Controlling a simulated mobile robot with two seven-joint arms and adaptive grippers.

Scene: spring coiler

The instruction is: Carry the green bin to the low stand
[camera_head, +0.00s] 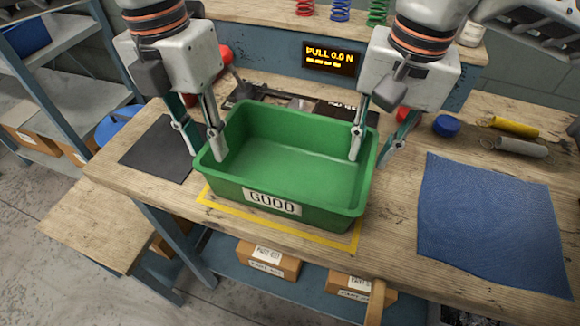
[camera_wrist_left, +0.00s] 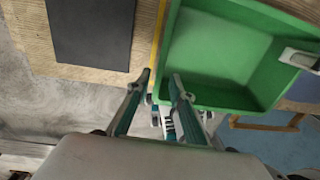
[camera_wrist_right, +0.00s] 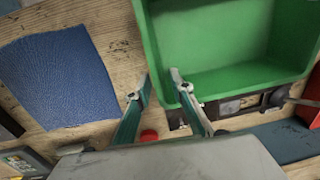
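The green bin (camera_head: 292,172), labelled GOOD, rests on the workbench inside a yellow outline and is empty. My left gripper (camera_head: 205,157) is open and straddles the bin's left wall, one finger inside and one outside; the left wrist view (camera_wrist_left: 159,82) shows a gap between the fingertips around the rim. My right gripper (camera_head: 372,162) straddles the right wall likewise; its fingertips are apart in the right wrist view (camera_wrist_right: 161,80). A lower wooden surface, apparently the low stand (camera_head: 85,232), is at the lower left, below bench height.
A dark mat (camera_head: 150,150) lies left of the bin and a blue cloth (camera_head: 490,225) right of it. A blue cap (camera_head: 446,126) and yellow cylinder (camera_head: 514,127) are at the right. Cardboard boxes (camera_head: 268,258) sit on the shelf below.

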